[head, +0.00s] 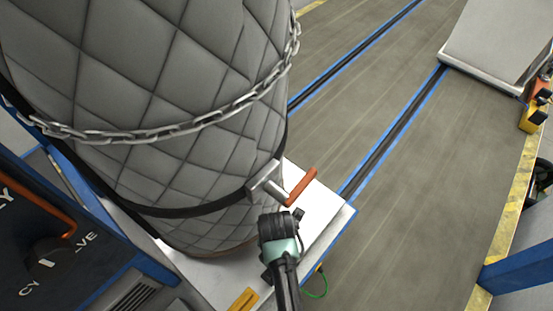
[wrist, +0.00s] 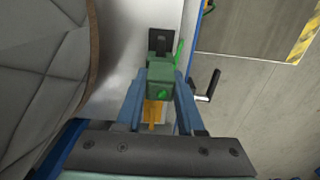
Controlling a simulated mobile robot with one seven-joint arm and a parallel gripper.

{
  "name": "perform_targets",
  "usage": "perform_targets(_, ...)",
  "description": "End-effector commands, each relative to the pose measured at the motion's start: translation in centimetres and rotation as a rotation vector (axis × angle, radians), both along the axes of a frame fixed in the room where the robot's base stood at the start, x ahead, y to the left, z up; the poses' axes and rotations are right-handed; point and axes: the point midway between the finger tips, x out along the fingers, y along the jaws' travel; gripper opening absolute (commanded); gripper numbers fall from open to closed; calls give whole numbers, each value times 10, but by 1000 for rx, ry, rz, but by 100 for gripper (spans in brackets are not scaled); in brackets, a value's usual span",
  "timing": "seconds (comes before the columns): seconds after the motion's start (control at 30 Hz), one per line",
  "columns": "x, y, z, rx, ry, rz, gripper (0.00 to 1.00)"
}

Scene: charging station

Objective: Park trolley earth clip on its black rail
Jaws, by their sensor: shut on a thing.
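In the wrist view, my gripper (wrist: 160,86) is shut on the green earth clip (wrist: 160,76), with a blue finger on each side of it. A green cable (wrist: 180,52) runs beside the clip. A black piece (wrist: 160,42) lies just beyond the clip; I cannot tell whether it is the black rail or part of the clip, or whether they touch. The clip is above the white trolley deck (head: 335,212). In the head view, my own wrist hides the fingers and the clip; a green cable loop (head: 318,288) hangs at the deck's blue edge.
A grey quilted cylinder (head: 190,90) with a chain (head: 190,128) stands close left of my gripper. A yellow piece (head: 243,299) lies on the deck.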

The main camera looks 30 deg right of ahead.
Motion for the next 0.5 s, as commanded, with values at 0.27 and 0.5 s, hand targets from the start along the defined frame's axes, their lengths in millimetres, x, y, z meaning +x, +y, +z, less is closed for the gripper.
perform_targets(0.27,0,0,-8,-1,-1,0,0)
perform_targets(0.5,0,0,-14,-1,-1,0,0)
